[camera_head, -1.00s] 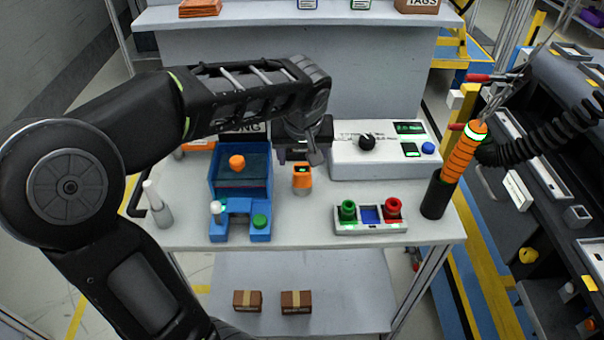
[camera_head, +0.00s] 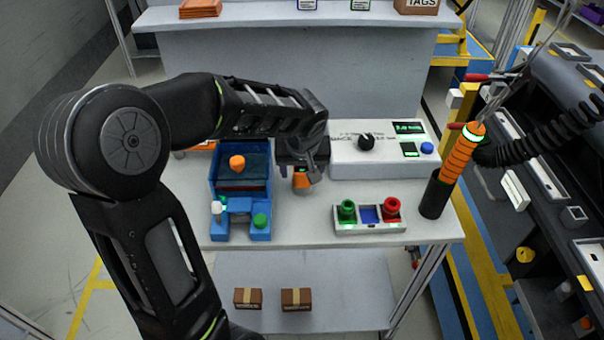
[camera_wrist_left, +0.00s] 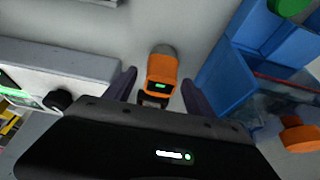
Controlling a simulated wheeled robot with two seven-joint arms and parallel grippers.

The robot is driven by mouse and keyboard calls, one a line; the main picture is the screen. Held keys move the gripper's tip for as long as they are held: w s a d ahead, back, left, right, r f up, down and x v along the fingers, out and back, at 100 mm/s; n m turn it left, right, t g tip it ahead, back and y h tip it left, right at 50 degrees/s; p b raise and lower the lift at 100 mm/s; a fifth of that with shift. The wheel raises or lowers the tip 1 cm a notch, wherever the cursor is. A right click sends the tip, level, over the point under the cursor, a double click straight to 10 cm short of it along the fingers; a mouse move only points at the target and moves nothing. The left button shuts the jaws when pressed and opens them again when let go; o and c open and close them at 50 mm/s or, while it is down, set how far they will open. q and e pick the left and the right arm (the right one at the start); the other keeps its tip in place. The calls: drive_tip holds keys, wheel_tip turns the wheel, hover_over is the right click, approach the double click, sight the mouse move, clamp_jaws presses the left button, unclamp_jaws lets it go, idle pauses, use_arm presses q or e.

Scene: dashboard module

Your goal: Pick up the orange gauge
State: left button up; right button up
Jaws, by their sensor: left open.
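The orange gauge (camera_head: 302,181) stands on the grey table, with its top partly hidden by my left gripper in the head view. In the left wrist view the orange gauge (camera_wrist_left: 162,72) shows a small green display and a grey round end. My left gripper (camera_head: 303,178) is open and points down over the gauge. In the left wrist view its two dark fingers (camera_wrist_left: 159,82) lie on either side of the gauge, with gaps between them and it. My right gripper is not in view.
A blue fixture (camera_head: 240,215) stands close left of the gauge. A white box with a black knob (camera_head: 366,142) is behind to the right. A tray with green and red knobs (camera_head: 369,228) is front right. An orange-handled tool (camera_head: 462,155) stands in a black holder at the right edge.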

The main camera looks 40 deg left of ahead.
use_arm(q)
drive_tip(key=shift+f, duration=0.1)
drive_tip(key=shift+c, duration=0.4)
clamp_jaws()
idle(0.7)
